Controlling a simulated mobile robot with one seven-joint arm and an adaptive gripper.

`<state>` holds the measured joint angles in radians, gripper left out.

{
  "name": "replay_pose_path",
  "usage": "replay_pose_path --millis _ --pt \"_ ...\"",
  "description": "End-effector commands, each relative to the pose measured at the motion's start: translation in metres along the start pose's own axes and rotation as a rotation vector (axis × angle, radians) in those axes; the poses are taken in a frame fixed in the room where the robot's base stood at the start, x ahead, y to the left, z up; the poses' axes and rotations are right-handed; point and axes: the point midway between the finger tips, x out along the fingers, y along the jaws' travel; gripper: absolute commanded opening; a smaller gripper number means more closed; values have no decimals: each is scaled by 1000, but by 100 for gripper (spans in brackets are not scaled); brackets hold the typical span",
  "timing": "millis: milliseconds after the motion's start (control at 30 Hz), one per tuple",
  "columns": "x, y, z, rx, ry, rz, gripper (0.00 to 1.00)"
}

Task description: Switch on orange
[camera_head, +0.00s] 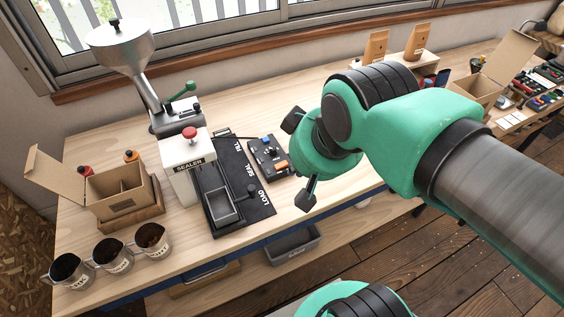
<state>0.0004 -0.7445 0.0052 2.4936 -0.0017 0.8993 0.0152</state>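A small dark switch panel (257,160) lies on the wooden bench, just right of the sealer's black mat. It carries small coloured parts, among them an orange switch (282,166) at its right end. The picture is too small to tell whether the orange switch is on or off. My gripper (299,158) hangs over the bench at the panel's right side. Its two dark fingers are spread apart, with nothing seen between them. It does not visibly touch the panel. The gripper's body and my arm cover the bench farther right.
The sealer (188,172) with its red knob and a black mat (234,166) with a grey tray (221,205) stand left of the panel. A hopper machine (120,45), an open carton (120,193) and three cups (152,240) are farther left. Bare bench (275,100) lies behind the panel.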

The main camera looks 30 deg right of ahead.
Motion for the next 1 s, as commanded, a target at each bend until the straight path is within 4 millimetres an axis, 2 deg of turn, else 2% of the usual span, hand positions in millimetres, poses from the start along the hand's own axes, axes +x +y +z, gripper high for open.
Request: replay_pose_path --millis 167,467,767,1000 --pt "3 2 -12 62 -24 8 0" --pt "20 11 -53 300 -95 50 0" --pt "56 24 -97 601 -170 124 0" --pt "93 35 -125 837 -217 200 0"
